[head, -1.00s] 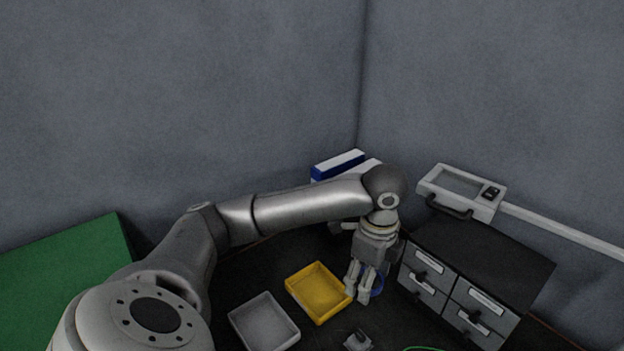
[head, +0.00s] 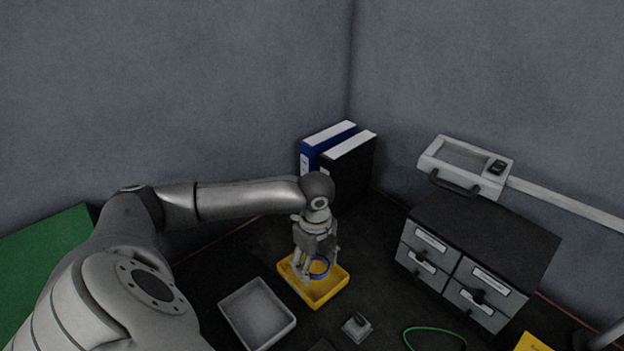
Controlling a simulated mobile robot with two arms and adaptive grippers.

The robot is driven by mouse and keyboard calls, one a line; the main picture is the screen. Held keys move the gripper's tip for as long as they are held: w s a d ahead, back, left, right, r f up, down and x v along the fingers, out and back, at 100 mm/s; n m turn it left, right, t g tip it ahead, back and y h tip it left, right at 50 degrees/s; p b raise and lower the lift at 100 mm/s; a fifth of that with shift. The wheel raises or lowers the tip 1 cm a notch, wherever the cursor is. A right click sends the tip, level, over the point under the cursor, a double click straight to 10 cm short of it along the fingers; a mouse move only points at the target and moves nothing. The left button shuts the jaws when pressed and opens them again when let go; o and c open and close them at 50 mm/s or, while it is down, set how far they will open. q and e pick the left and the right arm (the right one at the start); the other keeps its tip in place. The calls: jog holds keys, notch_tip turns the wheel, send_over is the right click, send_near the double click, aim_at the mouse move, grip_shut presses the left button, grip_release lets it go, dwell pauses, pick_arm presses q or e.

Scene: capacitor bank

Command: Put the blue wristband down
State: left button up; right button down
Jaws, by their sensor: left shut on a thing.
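The blue wristband (head: 319,268) is a small blue ring in the head view. My left gripper (head: 307,272) is shut on it and points down over the yellow tray (head: 323,297). The wristband shows inside the tray's outline; I cannot tell whether it touches the tray floor. The gripper hides part of the band and the tray's back part. My right gripper is not in view.
A grey tray (head: 285,331) stands to the left of the yellow one. A small grey device (head: 356,326) and a green ring (head: 409,332) lie in front. A drawer cabinet (head: 490,240) stands right. Binders (head: 349,163) stand behind the gripper.

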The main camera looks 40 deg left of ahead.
aim_at(312, 269)
pick_arm(q)
jog(key=shift+w+a+f, duration=0.35)
jog(key=shift+a+f, duration=0.25)
jog(key=shift+f, duration=0.25)
jog(key=shift+w+a+f, duration=0.15)
jog(key=shift+a+f, duration=0.25)
jog(key=shift+f, duration=0.1)
notch_tip(312, 269, down, 3)
jog(key=shift+r, duration=0.1)
jog(key=shift+d, duration=0.1)
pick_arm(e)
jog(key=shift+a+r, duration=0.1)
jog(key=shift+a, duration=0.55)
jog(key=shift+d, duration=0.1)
pick_arm(q)
jog(key=o, duration=0.6)
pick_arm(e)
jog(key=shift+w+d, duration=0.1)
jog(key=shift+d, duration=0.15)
